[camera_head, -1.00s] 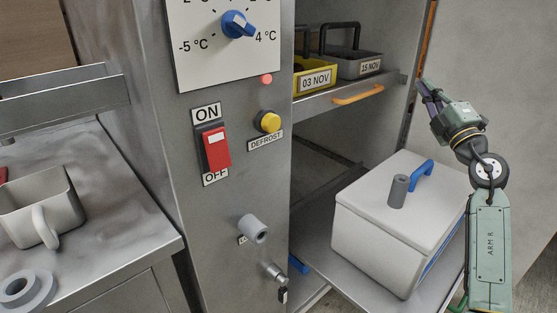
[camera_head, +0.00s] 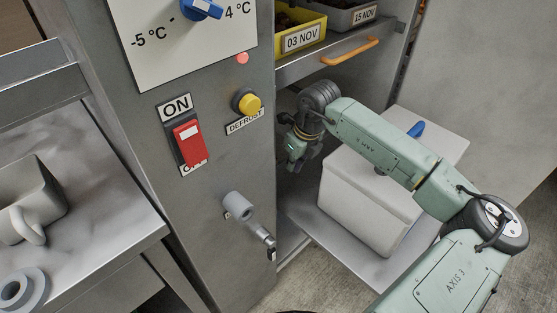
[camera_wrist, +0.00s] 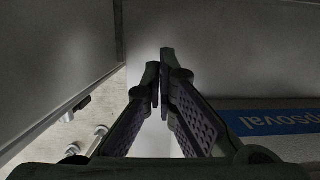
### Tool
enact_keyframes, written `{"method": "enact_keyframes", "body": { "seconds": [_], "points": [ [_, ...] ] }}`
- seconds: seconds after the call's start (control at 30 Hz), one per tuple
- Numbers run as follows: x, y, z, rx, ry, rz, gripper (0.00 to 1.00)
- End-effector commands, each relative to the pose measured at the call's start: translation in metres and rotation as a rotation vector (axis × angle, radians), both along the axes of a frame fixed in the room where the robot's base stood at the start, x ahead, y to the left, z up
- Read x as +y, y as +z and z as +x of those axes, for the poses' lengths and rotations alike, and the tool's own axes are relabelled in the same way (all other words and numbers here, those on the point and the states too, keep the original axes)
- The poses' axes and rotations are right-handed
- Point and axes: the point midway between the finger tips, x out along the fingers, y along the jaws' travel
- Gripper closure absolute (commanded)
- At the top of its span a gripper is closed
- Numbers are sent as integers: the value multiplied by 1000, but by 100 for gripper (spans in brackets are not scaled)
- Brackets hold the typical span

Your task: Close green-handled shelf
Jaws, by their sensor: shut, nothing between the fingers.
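No green handle shows in either view. A lower metal shelf (camera_head: 350,262) is pulled out of the cabinet, with a lidded white box (camera_head: 360,200) standing on it. An upper shelf with an orange handle (camera_head: 350,52) sits above it. My arm reaches leftward over the box, and my gripper (camera_head: 296,148) is at the cabinet opening, beside the front panel's right edge. In the wrist view my gripper (camera_wrist: 160,72) is shut and empty, between a grey panel on the left and a pale surface with a blue label (camera_wrist: 270,122) on the right.
A yellow crate (camera_head: 302,30) is on the upper shelf.

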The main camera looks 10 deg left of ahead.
Motion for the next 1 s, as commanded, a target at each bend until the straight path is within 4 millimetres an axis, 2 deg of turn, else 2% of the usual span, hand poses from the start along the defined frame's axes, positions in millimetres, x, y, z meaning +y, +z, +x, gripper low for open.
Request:
{"method": "enact_keyframes", "body": {
  "seconds": [0.17,0.53,0.7,1.0],
  "points": [
    [4,-22,-1,9,12,-11,100],
    [20,-96,11,8,8,-7,100],
    [42,-94,27,5,10,-8,100],
    [52,-96,35,3,7,-7,100]
  ]
}}
